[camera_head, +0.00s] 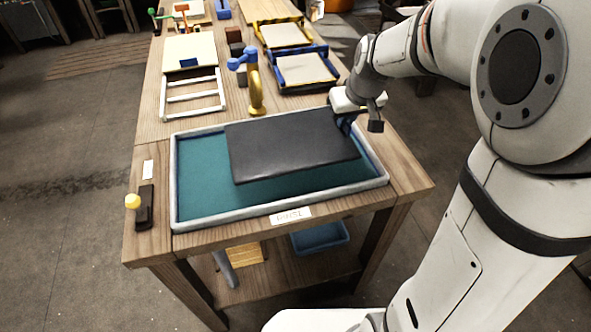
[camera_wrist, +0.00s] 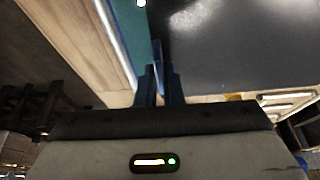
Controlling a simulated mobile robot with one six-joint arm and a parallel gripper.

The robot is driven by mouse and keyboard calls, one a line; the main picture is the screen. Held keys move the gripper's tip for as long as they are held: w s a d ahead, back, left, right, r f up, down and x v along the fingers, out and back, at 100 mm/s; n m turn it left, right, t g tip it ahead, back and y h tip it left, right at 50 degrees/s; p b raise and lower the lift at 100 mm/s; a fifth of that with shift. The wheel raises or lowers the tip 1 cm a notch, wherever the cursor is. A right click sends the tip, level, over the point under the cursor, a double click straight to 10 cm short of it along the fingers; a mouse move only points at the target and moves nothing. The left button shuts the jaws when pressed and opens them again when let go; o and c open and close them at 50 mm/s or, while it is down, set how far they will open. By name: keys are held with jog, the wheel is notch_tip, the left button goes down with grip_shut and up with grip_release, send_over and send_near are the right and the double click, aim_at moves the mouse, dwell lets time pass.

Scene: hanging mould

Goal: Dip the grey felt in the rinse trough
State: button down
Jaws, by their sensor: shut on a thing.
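The grey felt (camera_head: 288,144) is a dark, flat rectangular sheet over the trough in the head view. It lies level and covers much of the trough's right and middle part. In the wrist view the felt (camera_wrist: 235,45) fills the upper right. The rinse trough (camera_head: 180,205) has a pale rim and a blue-green inside, with a label on its front. My gripper (camera_head: 345,122) is at the felt's right edge, shut on it. Its fingers (camera_wrist: 160,78) show in the wrist view. I cannot tell whether the felt touches the liquid.
A yellow post with a blue top (camera_head: 254,88) stands behind the trough. A yellow knob on a dark base (camera_head: 144,207) is at the table's left. Framed trays (camera_head: 300,68) and a white rack (camera_head: 192,97) stand further back. A blue bin (camera_head: 320,237) sits on the lower shelf.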

jog(key=shift+r, duration=0.1)
dwell(0.3)
jog(key=shift+r+p, duration=1.45)
jog(key=shift+r, duration=0.55)
